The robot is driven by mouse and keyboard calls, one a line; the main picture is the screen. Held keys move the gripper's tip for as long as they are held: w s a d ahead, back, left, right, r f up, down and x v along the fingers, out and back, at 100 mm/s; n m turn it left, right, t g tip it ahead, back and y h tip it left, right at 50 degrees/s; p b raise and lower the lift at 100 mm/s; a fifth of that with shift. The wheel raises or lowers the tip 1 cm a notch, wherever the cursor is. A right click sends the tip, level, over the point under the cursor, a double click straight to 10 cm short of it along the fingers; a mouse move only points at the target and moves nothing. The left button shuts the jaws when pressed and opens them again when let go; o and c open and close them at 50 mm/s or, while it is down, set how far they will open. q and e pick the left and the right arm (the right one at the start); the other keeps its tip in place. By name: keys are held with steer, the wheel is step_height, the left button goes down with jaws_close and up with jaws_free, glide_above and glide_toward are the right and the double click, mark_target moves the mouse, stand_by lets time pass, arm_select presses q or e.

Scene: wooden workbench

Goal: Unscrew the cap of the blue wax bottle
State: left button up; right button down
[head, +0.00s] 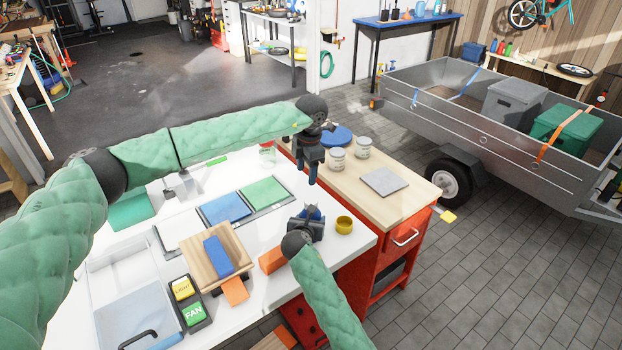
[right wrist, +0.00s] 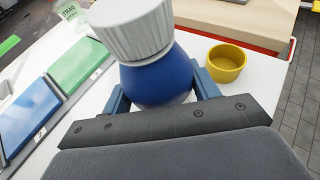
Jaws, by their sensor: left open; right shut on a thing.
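The blue wax bottle (right wrist: 156,82) stands upright at the right part of the white bench top, with its ribbed white cap (right wrist: 130,28) on its neck. My right gripper (head: 309,216) is shut on the bottle's body, one blue finger on each side below the cap. In the head view the bottle is mostly hidden by this gripper. My left gripper (head: 312,180) is open and empty, pointing down above and behind the bottle, apart from it. It does not show in the right wrist view.
A yellow cup (head: 344,225) stands just right of the bottle. Green (head: 265,191) and blue (head: 226,208) panels lie to the left. A wooden stand (head: 205,262) with a blue block is nearer. Two tins (head: 337,160) stand on the red cabinet's wooden top.

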mark_target(311, 200)
arm_select(q)
steer(key=m, duration=0.2)
steer(key=f+m, duration=0.1)
steer(key=m, duration=0.4)
steer(key=shift+s+d+f, duration=0.1)
steer(key=shift+s+f, duration=0.05)
steer(key=shift+s, duration=0.15)
steer(key=m, duration=0.3)
steer(key=shift+s+f, duration=0.1)
steer(key=shift+f, duration=0.15)
steer(key=m, duration=0.4)
steer(key=shift+s+d+f, duration=0.15)
steer(key=shift+f, duration=0.05)
steer(key=m, duration=0.4)
steer(key=shift+d, duration=0.15)
steer(key=m, duration=0.4)
steer(key=shift+d+m, duration=0.15)
steer(key=shift+m, duration=0.15)
steer(key=m, duration=0.7)
steer(key=shift+d+h, duration=0.15)
steer(key=shift+h, duration=0.15)
steer(key=shift+f, duration=4.05)
